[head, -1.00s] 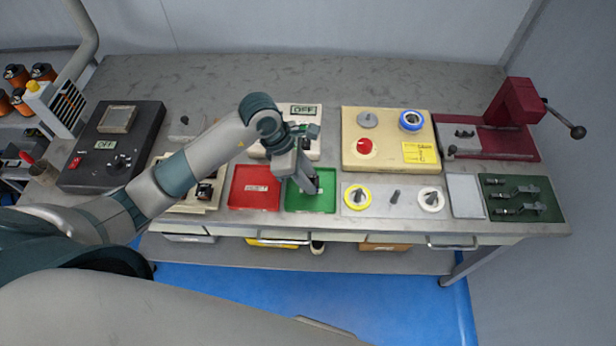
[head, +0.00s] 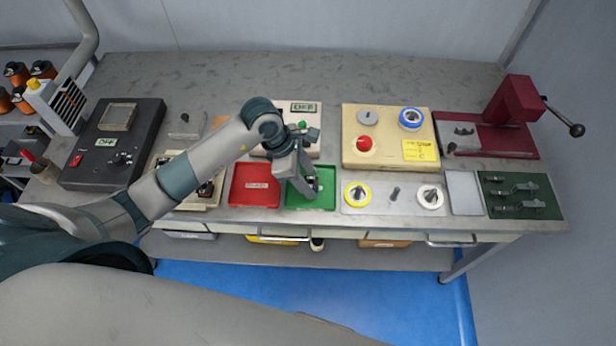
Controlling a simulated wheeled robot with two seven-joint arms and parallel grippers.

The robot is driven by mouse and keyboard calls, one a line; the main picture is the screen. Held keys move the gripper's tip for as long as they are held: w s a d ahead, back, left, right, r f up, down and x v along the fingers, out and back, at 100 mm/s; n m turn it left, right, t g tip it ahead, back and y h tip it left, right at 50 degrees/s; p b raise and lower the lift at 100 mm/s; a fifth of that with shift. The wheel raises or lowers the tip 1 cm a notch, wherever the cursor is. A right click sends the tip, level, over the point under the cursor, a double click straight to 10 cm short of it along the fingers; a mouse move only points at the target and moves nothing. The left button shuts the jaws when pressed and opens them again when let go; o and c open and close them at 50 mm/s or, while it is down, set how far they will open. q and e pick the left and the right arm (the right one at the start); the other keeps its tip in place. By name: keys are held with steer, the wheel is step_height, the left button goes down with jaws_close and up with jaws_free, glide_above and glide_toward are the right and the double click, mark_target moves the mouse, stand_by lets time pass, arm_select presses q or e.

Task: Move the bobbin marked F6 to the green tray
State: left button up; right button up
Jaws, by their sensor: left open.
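The green tray (head: 324,204) lies at the front middle of the bench. My left gripper (head: 312,186) is open, low over the tray. A small pale and dark thing shows at its fingertips, mostly hidden; I cannot tell whether it is a bobbin. A yellow-rimmed bobbin (head: 348,194) and a white bobbin (head: 438,197) sit on pegs of the grey plate (head: 412,208) to the right, with a bare peg (head: 395,194) between them. A blue-rimmed bobbin (head: 411,126) is on the cream machine (head: 388,150). The mark F6 cannot be read on any of them. My right gripper is out of view.
A red tray (head: 256,199) is just left of the green tray. Behind stands a box with an OFF display (head: 303,108). A dark red press (head: 515,105) and a green tool board (head: 522,197) are at the right. The back of the bench is clear.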

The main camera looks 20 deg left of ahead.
arm_select(q)
steer(key=shift+r, duration=0.15)
steer(key=shift+a+r, duration=0.1)
steer(key=b+v, duration=0.3)
steer(key=v, duration=0.8)
steer(key=shift+a+r, duration=0.2)
steer(key=shift+r, duration=0.15)
steer(key=shift+s, duration=0.1)
